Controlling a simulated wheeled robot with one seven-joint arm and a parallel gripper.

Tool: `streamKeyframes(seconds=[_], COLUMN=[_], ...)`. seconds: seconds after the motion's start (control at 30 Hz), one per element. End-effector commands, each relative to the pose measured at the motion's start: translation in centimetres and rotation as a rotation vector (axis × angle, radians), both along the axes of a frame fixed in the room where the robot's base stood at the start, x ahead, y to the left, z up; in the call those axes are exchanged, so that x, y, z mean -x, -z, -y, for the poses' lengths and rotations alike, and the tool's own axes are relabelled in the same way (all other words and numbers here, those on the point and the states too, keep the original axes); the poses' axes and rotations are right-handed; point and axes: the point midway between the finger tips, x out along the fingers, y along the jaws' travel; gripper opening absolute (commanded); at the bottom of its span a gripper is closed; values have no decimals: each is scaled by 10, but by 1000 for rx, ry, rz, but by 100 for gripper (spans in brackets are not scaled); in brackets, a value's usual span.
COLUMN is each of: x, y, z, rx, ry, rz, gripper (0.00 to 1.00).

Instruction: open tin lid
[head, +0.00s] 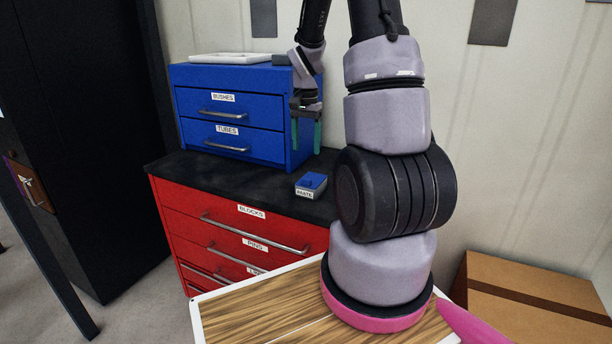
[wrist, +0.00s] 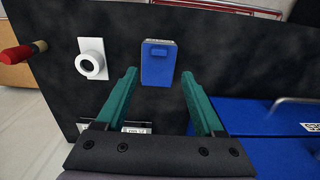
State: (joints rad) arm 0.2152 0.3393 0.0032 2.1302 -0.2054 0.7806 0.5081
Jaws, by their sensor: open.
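The tin is a small box with a blue lid (head: 312,181) and a pale, labelled front. It stands on the black top of the red drawer chest, right of the blue drawer unit. In the wrist view the blue lid (wrist: 158,66) shows a small raised blue grip at one end, and it looks closed. My gripper (head: 306,148) has two green fingers pointing down, spread apart and empty, above and behind the tin. In the wrist view my gripper (wrist: 158,76) frames the tin between its fingertips, with no visible contact.
The blue drawer unit (head: 223,105) stands close to my fingers, with a white tray (head: 230,58) on top. The red drawer chest (head: 240,225) has protruding handles. The wrist view shows a white ring-shaped part (wrist: 92,62) and a red-handled thing (wrist: 20,53) on the left.

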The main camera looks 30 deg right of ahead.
Motion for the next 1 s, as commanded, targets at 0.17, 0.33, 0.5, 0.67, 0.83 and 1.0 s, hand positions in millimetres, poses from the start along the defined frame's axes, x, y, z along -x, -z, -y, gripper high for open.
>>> streamKeyframes(seconds=[0.17, 0.33, 0.5, 0.67, 0.83, 1.0], x=[1, 1, 1, 1, 0, 0], y=[26, 60, 87, 101, 104, 104], z=[0, -1, -1, 0, 0, 0], rx=[-1, -2, -1, -1, -1, -1], ry=[-1, -1, 0, -2, -1, -1], rz=[-6, -6, -5, -2, -1, -1], gripper=[70, 70, 70, 70, 70, 70])
